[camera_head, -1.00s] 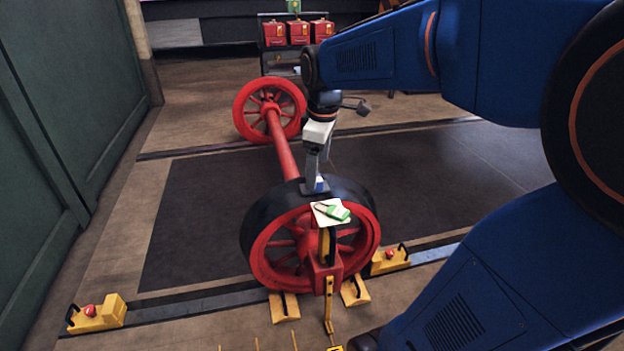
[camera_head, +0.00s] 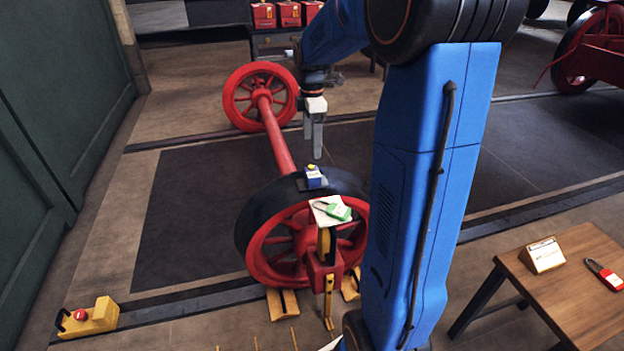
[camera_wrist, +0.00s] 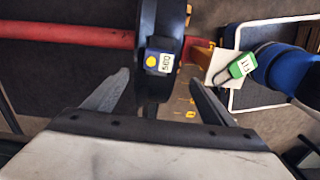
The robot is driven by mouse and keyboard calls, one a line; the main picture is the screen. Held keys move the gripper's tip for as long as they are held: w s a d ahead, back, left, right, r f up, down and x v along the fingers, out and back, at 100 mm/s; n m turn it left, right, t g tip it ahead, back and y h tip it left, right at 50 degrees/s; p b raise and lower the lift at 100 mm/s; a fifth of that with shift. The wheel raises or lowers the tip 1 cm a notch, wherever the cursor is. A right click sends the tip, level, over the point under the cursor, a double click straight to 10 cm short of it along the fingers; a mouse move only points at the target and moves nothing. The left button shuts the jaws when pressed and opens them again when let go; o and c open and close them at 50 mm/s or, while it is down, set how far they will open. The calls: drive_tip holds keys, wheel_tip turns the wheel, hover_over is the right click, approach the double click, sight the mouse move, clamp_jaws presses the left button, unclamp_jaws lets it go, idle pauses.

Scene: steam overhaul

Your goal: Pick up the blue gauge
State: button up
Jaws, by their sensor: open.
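The blue gauge (camera_head: 315,179) is a small blue block with a yellow spot, sitting on top of the black tread of the near red wheel (camera_head: 262,243). In the wrist view the gauge (camera_wrist: 161,58) shows a white label and a yellow patch. My gripper (camera_head: 314,152) is open and empty, pointing down just above the gauge and apart from it. In the wrist view the two fingers of my gripper (camera_wrist: 158,82) stand either side of the gauge's line, with the gauge just beyond their tips.
A white card with a green padlock (camera_head: 338,212) lies beside the gauge, near the wheel's front. A red axle (camera_head: 275,140) runs back to a far wheel. A yellow chock (camera_head: 90,317) stands at left. A wooden table (camera_head: 570,290) is at right.

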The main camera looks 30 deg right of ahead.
sight(312, 171)
wheel_tip(312, 171, down, 8)
drive_tip(key=shift+f, duration=0.15)
drive_tip(key=shift+w+d+f, duration=0.1)
drive_tip(key=shift+d+f, duration=0.05)
drive_tip(key=shift+f, duration=2.5)
drive_tip(key=c, duration=1.4)
drive_tip(key=shift+r, duration=0.1)
drive_tip(key=shift+c, duration=0.2)
